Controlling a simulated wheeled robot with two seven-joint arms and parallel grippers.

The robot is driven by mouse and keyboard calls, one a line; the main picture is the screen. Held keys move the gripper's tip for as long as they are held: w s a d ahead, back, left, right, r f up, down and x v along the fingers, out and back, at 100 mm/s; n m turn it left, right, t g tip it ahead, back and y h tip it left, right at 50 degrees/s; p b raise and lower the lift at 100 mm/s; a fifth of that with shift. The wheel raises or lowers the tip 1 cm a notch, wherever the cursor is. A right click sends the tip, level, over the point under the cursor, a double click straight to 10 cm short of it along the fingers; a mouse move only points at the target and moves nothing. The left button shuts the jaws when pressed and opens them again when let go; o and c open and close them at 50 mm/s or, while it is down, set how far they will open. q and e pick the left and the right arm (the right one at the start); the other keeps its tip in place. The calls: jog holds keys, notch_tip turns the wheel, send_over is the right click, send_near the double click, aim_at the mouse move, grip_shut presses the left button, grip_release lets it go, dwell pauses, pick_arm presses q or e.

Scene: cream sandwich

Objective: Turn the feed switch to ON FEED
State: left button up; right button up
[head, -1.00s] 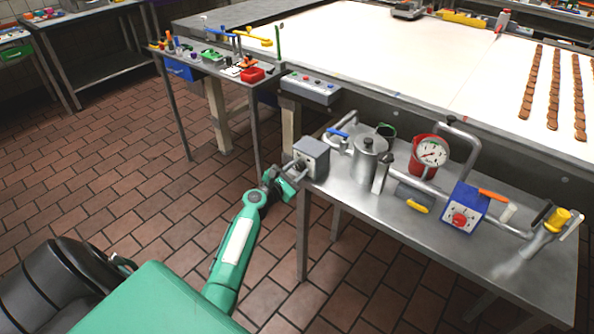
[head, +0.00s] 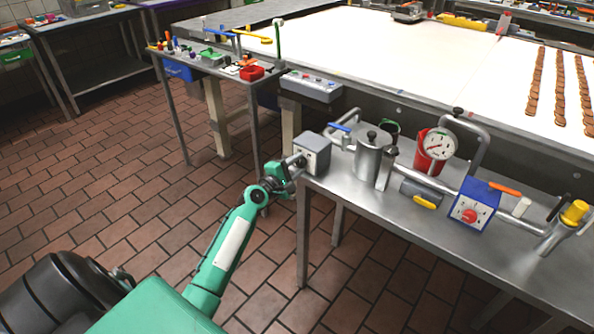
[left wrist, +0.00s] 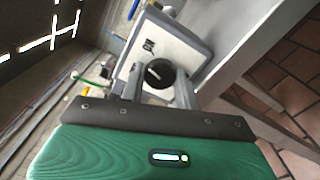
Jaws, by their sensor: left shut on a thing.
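The feed switch is a grey box (head: 313,154) at the left end of the metal table. Its white front plate (left wrist: 165,48) and round black knob (left wrist: 158,74) with a light pointer mark show in the left wrist view. My left gripper (head: 294,163) reaches the box's front from the left. In the left wrist view its two fingers (left wrist: 158,80) stand on either side of the knob, shut on it. My right gripper is not in view.
A grey button panel (head: 312,87) is behind. Open tiled floor lies left.

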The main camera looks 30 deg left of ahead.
pick_arm(q)
jog(key=shift+f+m+b, duration=0.15)
jog(key=shift+m+b, duration=0.35)
jog(key=shift+m, duration=0.7)
jog(key=shift+m+b, duration=0.35)
jog(key=shift+m, duration=0.65)
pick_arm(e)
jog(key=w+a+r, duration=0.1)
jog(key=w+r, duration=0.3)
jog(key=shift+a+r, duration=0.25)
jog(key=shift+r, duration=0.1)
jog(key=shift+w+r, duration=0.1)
pick_arm(q)
jog(key=o, duration=1)
jog(key=shift+s, duration=0.5)
jog(key=s, duration=0.8)
jog(key=s+a+b, duration=0.1)
jog(key=s, duration=0.3)
jog(key=shift+s, duration=0.4)
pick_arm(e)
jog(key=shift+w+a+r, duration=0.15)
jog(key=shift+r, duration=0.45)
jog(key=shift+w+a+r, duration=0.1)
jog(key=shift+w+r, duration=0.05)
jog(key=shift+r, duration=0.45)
